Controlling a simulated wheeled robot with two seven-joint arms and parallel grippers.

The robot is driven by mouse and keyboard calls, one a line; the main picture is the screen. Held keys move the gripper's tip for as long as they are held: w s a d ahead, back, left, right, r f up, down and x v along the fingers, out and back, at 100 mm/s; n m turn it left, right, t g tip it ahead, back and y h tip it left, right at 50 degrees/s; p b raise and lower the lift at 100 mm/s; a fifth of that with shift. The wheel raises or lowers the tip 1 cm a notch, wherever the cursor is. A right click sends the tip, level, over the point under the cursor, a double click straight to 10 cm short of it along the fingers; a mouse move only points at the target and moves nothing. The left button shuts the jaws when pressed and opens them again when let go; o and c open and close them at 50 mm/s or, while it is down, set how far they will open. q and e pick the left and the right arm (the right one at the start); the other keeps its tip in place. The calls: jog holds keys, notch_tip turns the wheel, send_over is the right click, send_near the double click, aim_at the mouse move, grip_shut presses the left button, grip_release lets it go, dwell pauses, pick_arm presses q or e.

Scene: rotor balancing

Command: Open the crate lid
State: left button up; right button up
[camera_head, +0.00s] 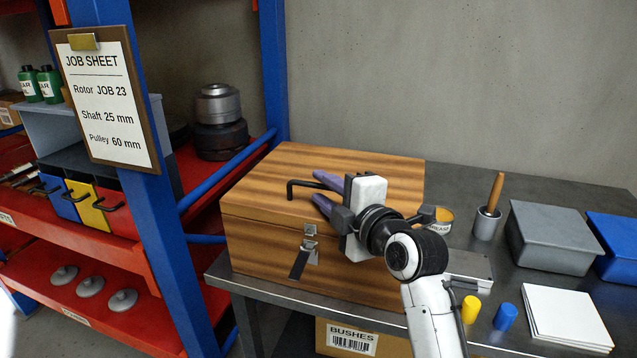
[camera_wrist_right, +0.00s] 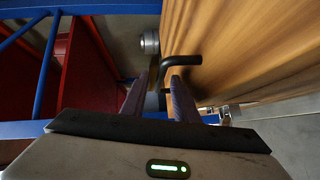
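The wooden crate (camera_head: 262,246) stands on the bench with its lid (camera_head: 370,160) down. A bent black handle (camera_head: 303,184) rises from the lid's left part; it also shows in the right wrist view (camera_wrist_right: 183,61). A metal latch (camera_head: 309,243) with a dark hanging tab is on the crate's front. My right gripper (camera_head: 318,189) is above the lid, its purple fingers apart and pointing left. The handle's end reaches toward the gap between the fingers; I cannot tell whether either finger touches it. My left gripper is not in view.
Right of the crate are a grease tin (camera_head: 440,218), a wooden-handled tool in a cup (camera_head: 487,215), a grey bin (camera_head: 552,237), yellow and blue cylinders and white sheets (camera_head: 565,315). A blue-posted rack (camera_head: 165,240) with red shelves stands close on the left.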

jog(key=shift+x, duration=1.25)
jog(key=shift+c, duration=0.4)
grip_shut()
